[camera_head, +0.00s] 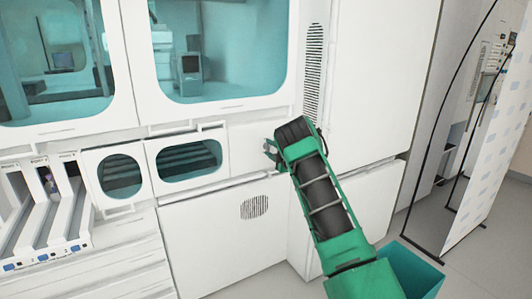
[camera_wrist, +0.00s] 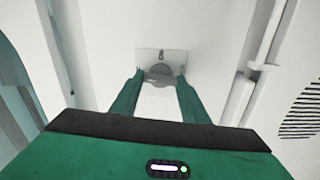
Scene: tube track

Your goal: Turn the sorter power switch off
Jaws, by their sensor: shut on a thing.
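The sorter power switch shows in the wrist view as a round grey knob (camera_wrist: 158,72) on a small pale plate (camera_wrist: 174,56) with a small dark mark above it. The plate sits on the white machine panel. My gripper (camera_wrist: 159,78) is shut on the knob, with one green finger on each side of it. In the head view my gripper (camera_head: 270,150) is against the white panel, right of the oval windows. There my wrist and fingers hide the switch. I cannot tell which position the switch is in.
The white sorter machine (camera_head: 215,230) has large teal windows (camera_head: 225,50) above and smaller oval windows (camera_head: 188,160) at left. White tube tracks (camera_head: 45,215) stand at far left. A teal bin (camera_head: 415,270) is at lower right. A patterned banner (camera_head: 490,150) stands at right, beside open floor.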

